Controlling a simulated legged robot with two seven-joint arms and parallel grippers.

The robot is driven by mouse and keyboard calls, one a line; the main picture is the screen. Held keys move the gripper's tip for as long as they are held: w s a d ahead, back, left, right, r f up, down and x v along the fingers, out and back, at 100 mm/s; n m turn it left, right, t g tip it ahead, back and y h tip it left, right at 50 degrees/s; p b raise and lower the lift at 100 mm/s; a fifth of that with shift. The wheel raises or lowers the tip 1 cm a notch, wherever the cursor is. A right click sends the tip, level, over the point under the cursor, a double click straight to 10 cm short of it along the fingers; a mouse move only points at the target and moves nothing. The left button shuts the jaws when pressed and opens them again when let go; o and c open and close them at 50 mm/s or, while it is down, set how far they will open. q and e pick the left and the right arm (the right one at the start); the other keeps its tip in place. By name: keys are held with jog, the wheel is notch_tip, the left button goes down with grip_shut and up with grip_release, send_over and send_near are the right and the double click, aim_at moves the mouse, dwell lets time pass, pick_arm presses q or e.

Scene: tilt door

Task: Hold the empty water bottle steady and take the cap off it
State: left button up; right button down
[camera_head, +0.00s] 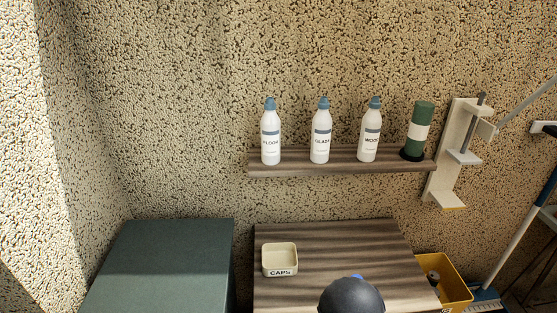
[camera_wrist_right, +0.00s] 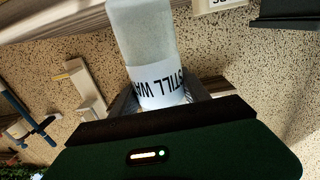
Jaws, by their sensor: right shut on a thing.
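The water bottle (camera_wrist_right: 145,40) is clear, with a white label reading "STILL WA…". It shows upside down in the right wrist view. My right gripper (camera_wrist_right: 160,97) is shut on it, one finger on each side of the label. The bottle's cap end is out of that view. In the head view a small blue bit (camera_head: 357,277) shows behind a dark rounded shape at the bottom edge; I cannot tell whether it is the cap. A cream tray (camera_head: 279,273) marked "CAPS" sits on the wooden table (camera_head: 330,240); it looks empty. My left gripper is not in view.
A yellow bin (camera_head: 456,283) stands right of the table. A dark green block (camera_head: 160,265) stands left. The table's back is clear.

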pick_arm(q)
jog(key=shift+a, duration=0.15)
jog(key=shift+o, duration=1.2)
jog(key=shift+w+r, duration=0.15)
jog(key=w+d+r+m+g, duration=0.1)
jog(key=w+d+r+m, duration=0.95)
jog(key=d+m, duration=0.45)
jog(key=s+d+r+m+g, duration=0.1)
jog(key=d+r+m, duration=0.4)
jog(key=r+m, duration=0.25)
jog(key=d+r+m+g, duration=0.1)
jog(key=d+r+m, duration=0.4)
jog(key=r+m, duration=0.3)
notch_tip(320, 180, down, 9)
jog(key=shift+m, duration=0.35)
pick_arm(e)
jog(key=s+a+r+n+g+y, duration=0.2)
jog(key=s+a+n+g+y, duration=0.1)
jog(key=a+n+y, duration=0.3)
jog(key=s+a+r+n+g+y, duration=0.3)
jog(key=a+n+g+y, duration=0.3)
jog(key=a+y, duration=0.3)
jog(key=shift+s+r+y, duration=0.15)
jog(key=shift+y, duration=0.45)
